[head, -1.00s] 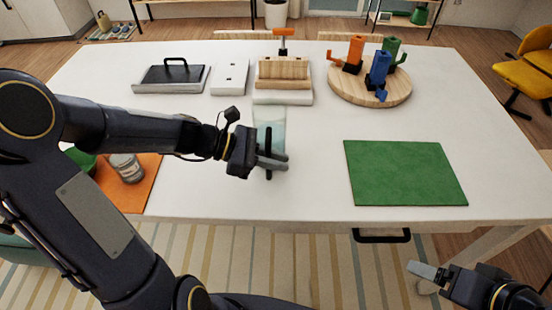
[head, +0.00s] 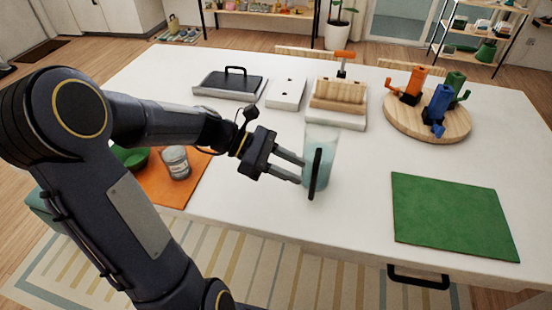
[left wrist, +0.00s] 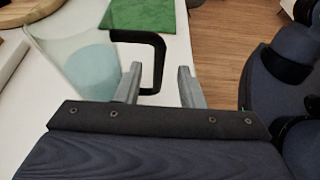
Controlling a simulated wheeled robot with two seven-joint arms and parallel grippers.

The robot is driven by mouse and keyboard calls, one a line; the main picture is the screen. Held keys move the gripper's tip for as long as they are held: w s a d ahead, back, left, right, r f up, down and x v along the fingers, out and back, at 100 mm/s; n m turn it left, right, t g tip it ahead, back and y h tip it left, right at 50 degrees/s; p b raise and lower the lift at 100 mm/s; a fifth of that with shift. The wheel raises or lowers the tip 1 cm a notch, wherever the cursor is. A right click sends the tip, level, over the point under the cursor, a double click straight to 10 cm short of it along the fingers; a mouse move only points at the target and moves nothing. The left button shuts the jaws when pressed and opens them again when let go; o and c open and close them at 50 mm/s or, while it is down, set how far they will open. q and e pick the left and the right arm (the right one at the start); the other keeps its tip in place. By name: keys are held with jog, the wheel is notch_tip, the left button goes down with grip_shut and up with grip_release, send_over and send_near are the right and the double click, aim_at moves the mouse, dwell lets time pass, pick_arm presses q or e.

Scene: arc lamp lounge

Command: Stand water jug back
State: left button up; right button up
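The water jug (head: 325,141) is clear with pale teal water and a dark handle (head: 314,174); it stands upright on the white table, handle towards me. My left gripper (head: 297,169) is open, its fingers level and pointing right, with the tips by the handle. In the left wrist view the jug (left wrist: 85,65) is at the upper left, and the handle's upright bar (left wrist: 158,62) shows between the two spread fingers (left wrist: 160,85). Whether the fingers touch it I cannot tell. My right gripper is out of view.
A green mat (head: 452,216) lies at right. An orange mat (head: 162,188) with a glass jar (head: 175,162) and green bowl (head: 130,157) is at left. Behind are a black-handled tray (head: 230,86), white block (head: 286,93), wooden block (head: 338,95) and a round board (head: 426,120) with coloured pieces.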

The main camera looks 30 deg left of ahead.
pick_arm(q)
jog(key=s+f+m+t+y, duration=0.2)
jog(key=s+m+y, duration=0.7)
jog(key=s+m, duration=0.6)
jog(key=shift+s+m, duration=0.4)
jog(key=shift+m, duration=1.8)
